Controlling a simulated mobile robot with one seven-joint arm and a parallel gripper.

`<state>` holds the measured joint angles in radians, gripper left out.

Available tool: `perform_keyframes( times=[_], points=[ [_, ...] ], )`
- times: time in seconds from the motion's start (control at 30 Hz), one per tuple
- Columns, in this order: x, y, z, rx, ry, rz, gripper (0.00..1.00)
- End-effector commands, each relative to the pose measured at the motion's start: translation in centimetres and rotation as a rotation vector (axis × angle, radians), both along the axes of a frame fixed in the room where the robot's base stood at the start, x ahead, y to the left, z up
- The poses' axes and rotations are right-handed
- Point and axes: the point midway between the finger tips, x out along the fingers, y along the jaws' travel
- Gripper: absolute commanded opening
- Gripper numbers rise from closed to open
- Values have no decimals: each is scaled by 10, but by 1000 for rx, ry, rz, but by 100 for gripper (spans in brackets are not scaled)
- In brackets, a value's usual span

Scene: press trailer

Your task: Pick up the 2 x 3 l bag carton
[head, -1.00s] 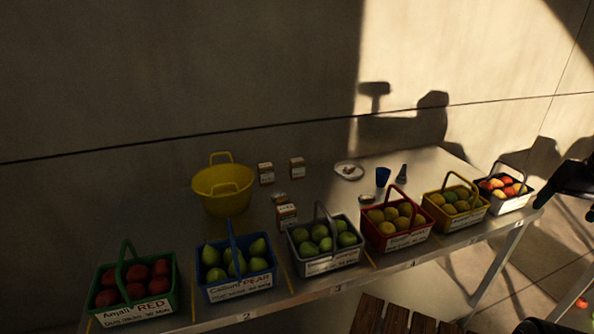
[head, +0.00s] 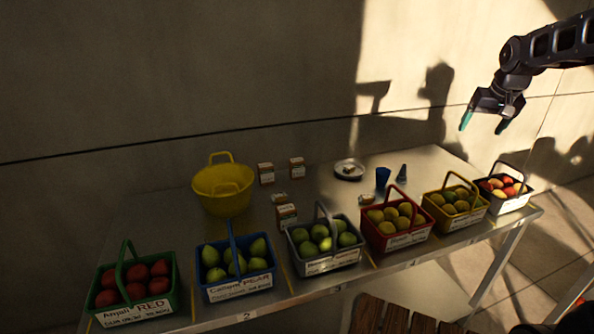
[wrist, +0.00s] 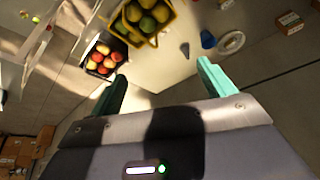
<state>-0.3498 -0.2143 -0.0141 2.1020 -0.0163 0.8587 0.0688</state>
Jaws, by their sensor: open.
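Several small brown-and-white cartons stand on the table, and their labels are too small to tell which is the 2 x 3 l bag carton. Two stand at the back, a left one (head: 265,173) and a right one (head: 297,168). Another carton (head: 287,216) stands behind the grey basket, with a low one (head: 279,198) just behind it. A carton (wrist: 290,21) also shows at the upper right of the wrist view. My gripper (head: 484,123) is open and empty, raised above the table's right end, far from the cartons. Its teal fingers also show in the wrist view (wrist: 162,72).
A yellow tub (head: 222,192), a plate (head: 349,169), a blue cup (head: 382,178) and a grey cone (head: 402,172) stand behind. A wall closes the back.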

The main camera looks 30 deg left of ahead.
Motion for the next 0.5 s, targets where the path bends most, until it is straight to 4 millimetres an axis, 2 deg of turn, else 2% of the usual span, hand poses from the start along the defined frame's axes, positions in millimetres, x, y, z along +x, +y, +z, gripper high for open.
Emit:
perform_keyframes(
  times=[0.03,0.2,0.37,0.5],
  points=[
    [13,17,-3,-1,4,21,82],
    [51,71,-11,-2,5,76,82],
    [81,128,-23,-1,4,128,82],
    [103,181,-40,-3,5,175,82]
  ],
)
